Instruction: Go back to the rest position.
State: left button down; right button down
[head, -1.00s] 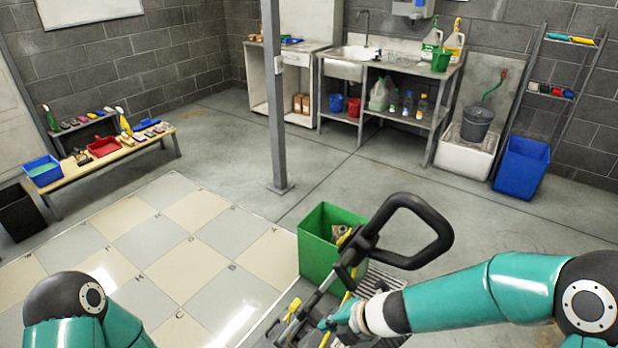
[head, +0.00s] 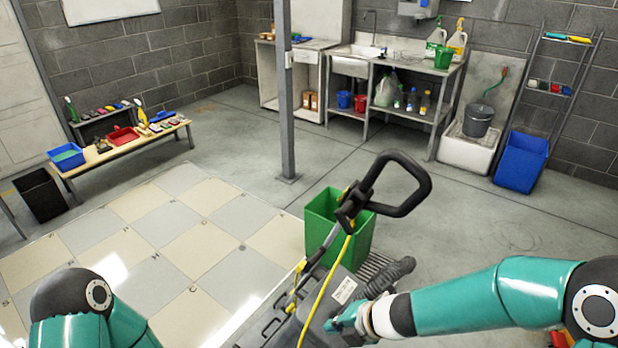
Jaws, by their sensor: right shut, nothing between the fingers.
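My right gripper (head: 337,324) is at the bottom centre of the head view, shut and with nothing seen in it. It is beside the dark grey body of a floor machine (head: 330,290) with a yellow cable, overlapping it in the picture; I cannot tell whether they touch. The machine's black loop handle (head: 412,205) rises above the gripper. My right arm comes in from the right edge, roughly level. Of my left arm only a dark joint and teal links show at the bottom left; its gripper is out of view.
A green bin (head: 364,238) stands just behind the floor machine. A grey post (head: 285,120) stands further back. A bench (head: 110,150) with pads and tubs is at the left, a sink unit (head: 355,66) at the back. The checkered floor (head: 200,225) is clear.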

jog(key=s+d+f+m+g+h, duration=0.1)
jog(key=s+d+f+m+g, duration=0.1)
jog(key=s+f+m, duration=0.7)
jog(key=s+d+f+m+g+h, duration=0.1)
jog(key=s+d+f+m, duration=0.4)
jog(key=m, duration=1.6)
jog(key=s+f, duration=0.3)
jog(key=f, duration=0.1)
jog(key=shift+s+f+m+g, duration=0.3)
jog(key=shift+s+m+g, duration=0.1)
jog(key=shift+d, duration=0.15)
